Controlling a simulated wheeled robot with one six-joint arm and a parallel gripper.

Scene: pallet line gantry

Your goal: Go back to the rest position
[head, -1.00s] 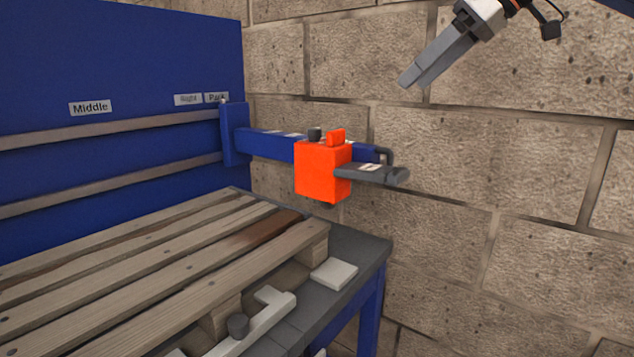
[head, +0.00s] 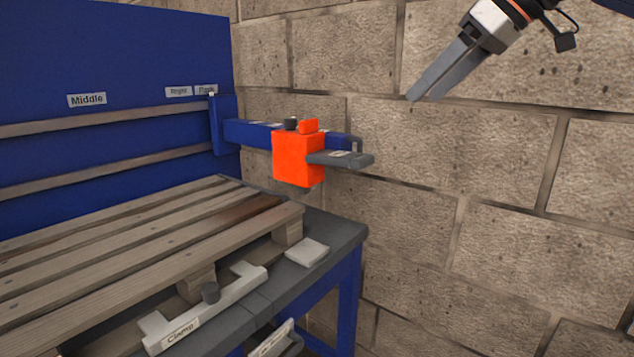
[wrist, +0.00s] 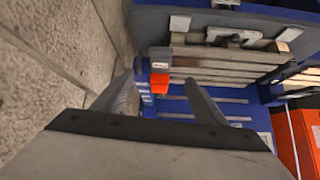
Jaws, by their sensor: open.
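My gripper (head: 418,96) is open and empty in the upper right of the head view, in front of the block wall. Its two fingers point down and to the left. In the wrist view its fingers (wrist: 155,92) are spread, with nothing between them close by. The carriage also shows in the wrist view (wrist: 159,83), beyond the fingers. My gripper is apart from the carriage, above and to its right.
A wooden pallet (head: 130,240) lies on the grey-topped table (head: 335,236). A pale clamp (head: 215,305) sits along its front edge. A blue panel (head: 110,50) stands behind. A stone block wall (head: 480,230) is on the right. An orange object (wrist: 290,145) shows at the wrist view's right.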

